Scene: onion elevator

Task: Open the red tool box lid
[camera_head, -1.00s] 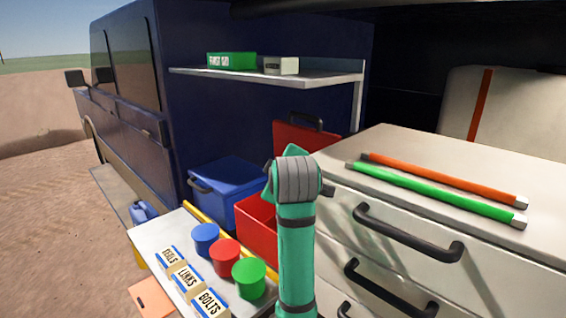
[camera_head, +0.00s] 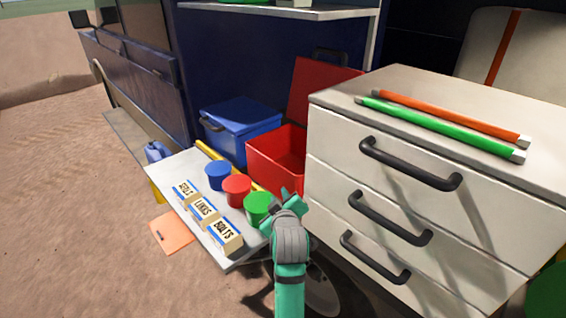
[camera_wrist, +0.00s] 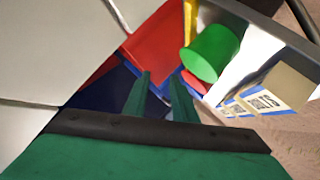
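The red tool box (camera_head: 262,160) stands on the tray beside the white drawer cabinet, partly hidden by the cabinet. Its red lid (camera_head: 318,90) is raised and tilted back, with a black handle (camera_head: 328,57) at the top. The box's inside shows. My gripper (camera_head: 285,197) is in front of and below the box, just right of the green cup. In the wrist view the two teal fingers (camera_wrist: 161,75) are apart with nothing between them, and red surfaces of the box (camera_wrist: 158,42) show beyond them. The fingers look apart from the box.
A closed blue box (camera_head: 240,125) stands left of the red one. Blue, red and green cups (camera_head: 258,207) and small labelled boxes (camera_head: 204,212) sit on the grey tray (camera_head: 185,162). The white drawer cabinet (camera_head: 335,165) with black handles stands close on the right, carrying orange and green bars.

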